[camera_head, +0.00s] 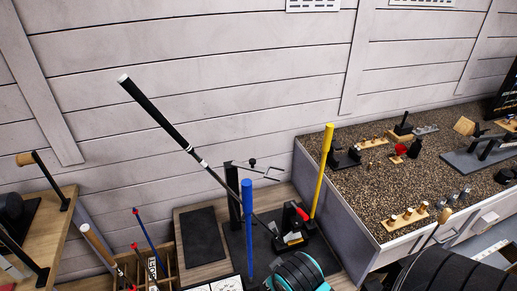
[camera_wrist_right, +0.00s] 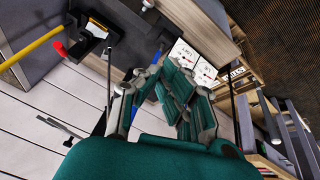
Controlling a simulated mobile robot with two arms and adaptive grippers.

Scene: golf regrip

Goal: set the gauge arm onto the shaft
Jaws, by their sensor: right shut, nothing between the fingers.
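The golf club's black grip with a white cap (camera_head: 157,112) rises at upper left in the head view. Its thin shaft (camera_head: 213,174) slopes down right toward a black clamp with a red lever (camera_head: 294,220). The gauge arm (camera_head: 262,170) is a thin bar with a forked end, on a black post (camera_head: 233,195). The fork points right and looks apart from the shaft. A small forked part in the right wrist view (camera_wrist_right: 60,128) looks like this arm. My right gripper (camera_wrist_right: 172,92) is shut and empty; its teal and black body (camera_head: 300,272) shows low in the head view. My left gripper is out of view.
An upright blue grip (camera_head: 248,225) and a yellow stick (camera_head: 322,170) stand near the clamp. A gravel-topped bench (camera_head: 370,185) with small tools is at right. A wooden rack (camera_head: 165,268) is at lower left. A dark mat (camera_head: 202,235) lies bare on the worktop.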

